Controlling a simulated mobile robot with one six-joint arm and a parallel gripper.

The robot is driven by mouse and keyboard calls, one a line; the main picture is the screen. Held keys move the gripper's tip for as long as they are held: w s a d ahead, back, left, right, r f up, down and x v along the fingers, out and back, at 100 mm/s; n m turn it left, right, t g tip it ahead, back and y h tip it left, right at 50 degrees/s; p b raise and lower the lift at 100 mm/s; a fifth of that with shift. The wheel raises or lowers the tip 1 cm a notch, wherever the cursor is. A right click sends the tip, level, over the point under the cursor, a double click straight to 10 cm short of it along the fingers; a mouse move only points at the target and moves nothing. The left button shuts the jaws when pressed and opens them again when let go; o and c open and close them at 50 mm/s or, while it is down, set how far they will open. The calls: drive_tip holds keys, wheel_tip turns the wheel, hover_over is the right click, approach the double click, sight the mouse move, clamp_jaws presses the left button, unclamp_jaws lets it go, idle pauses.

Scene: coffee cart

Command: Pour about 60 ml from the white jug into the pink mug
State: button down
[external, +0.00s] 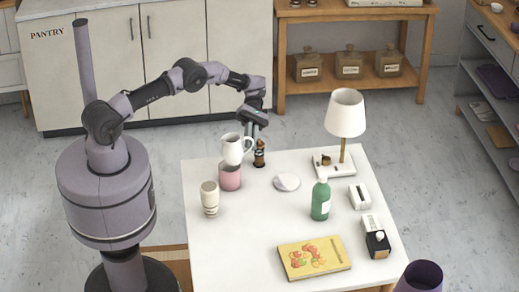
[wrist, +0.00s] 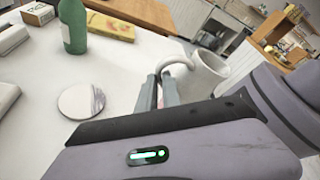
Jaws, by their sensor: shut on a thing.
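The white jug (external: 234,149) is held up directly over or just behind the pink mug (external: 230,178), which stands on the white table near its back left. My gripper (external: 250,134) is at the jug's right side, shut on its handle. The jug looks close to upright, with at most a slight tilt. In the wrist view the jug (wrist: 208,75) shows beyond my gripper's fingers (wrist: 166,88), with its handle between them. A small pink patch behind the fingers may be the mug. No stream is visible, and the liquid inside the jug and mug is hidden.
A dark brown bottle (external: 259,153) stands close right of the mug. A cream cup (external: 209,197) stands in front-left of it. A round white disc (external: 287,182), green bottle (external: 320,199), lamp (external: 345,115) and yellow book (external: 313,258) are farther right. The table's front left is bare.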

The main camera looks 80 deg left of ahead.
drive_tip(key=w+a+n+t, duration=0.1)
drive_tip(key=w+a+t+b, duration=0.1)
drive_tip(key=w+a, duration=0.1)
drive_tip(key=w+a+n+t, duration=0.1)
drive_tip(key=shift+w+a+r+n+t+b, duration=0.2)
drive_tip(key=shift+a+r+n+t+b, duration=0.1)
drive_tip(key=shift+a, duration=0.05)
drive_tip(key=w+a+r+n+t+b, duration=0.2)
drive_tip(key=a, duration=0.4)
drive_tip(key=shift+w+t, duration=0.3)
drive_tip(key=shift+w, duration=0.1)
drive_tip(key=shift+r, duration=0.1)
drive_tip(key=s+d+r+m+t+y+p, duration=0.2)
drive_tip(key=s+d+m+t+y+p, duration=0.1)
drive_tip(key=p, duration=1.6)
drive_tip(key=s+d+m+t, duration=0.1)
drive_tip(key=s+d+m, duration=0.1)
drive_tip(key=shift+s+d+r+m+t+y, duration=0.2)
drive_tip(key=shift+m+t+y, duration=0.1)
drive_tip(key=shift+m+y, duration=0.1)
